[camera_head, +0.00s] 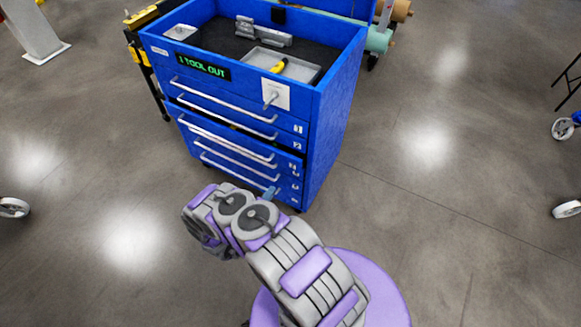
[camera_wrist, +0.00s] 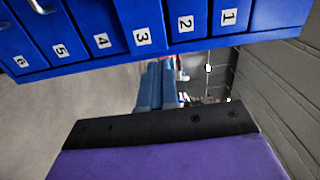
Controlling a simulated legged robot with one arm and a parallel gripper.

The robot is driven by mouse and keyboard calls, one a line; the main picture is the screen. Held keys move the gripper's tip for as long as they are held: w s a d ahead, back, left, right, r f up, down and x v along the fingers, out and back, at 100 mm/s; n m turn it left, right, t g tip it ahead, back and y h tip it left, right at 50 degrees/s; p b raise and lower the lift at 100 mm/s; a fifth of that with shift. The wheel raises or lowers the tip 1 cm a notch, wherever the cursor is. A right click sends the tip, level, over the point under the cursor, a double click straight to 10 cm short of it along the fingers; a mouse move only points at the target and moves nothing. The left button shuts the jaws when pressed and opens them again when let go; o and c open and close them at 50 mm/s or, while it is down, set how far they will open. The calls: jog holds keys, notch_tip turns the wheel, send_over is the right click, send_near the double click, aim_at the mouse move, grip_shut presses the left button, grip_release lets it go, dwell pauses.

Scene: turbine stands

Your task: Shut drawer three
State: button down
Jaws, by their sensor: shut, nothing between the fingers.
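Drawer three (camera_head: 215,128) is part of a blue tool cabinet (camera_head: 335,110) in the head view. It stands out a little past the drawers above it, with a dark gap along its top. In the wrist view, drawer three (camera_wrist: 140,15), with its white "3" label, juts out past its neighbours. My gripper (camera_head: 271,192) is in front of the cabinet's lower right part in the head view. Its blue fingers (camera_wrist: 158,72) are shut and empty in the wrist view, pointing toward drawer three. Whether they touch it cannot be told.
The other numbered drawers look shut. The concrete floor (camera_head: 430,220) is clear to the right.

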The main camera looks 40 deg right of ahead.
send_near(293, 161)
jog(key=d, duration=0.3)
jog(key=shift+w+d+r+b, duration=0.1)
jog(key=shift+w+d+b, duration=0.4)
jog(key=shift+w+d, duration=0.5)
jog(key=shift+x, duration=1.05)
jog(key=shift+s, duration=0.15)
jog(key=x, duration=0.3)
jog(key=shift+w+d, duration=0.2)
jog(key=shift+w, duration=0.05)
jog(key=shift+d, duration=0.25)
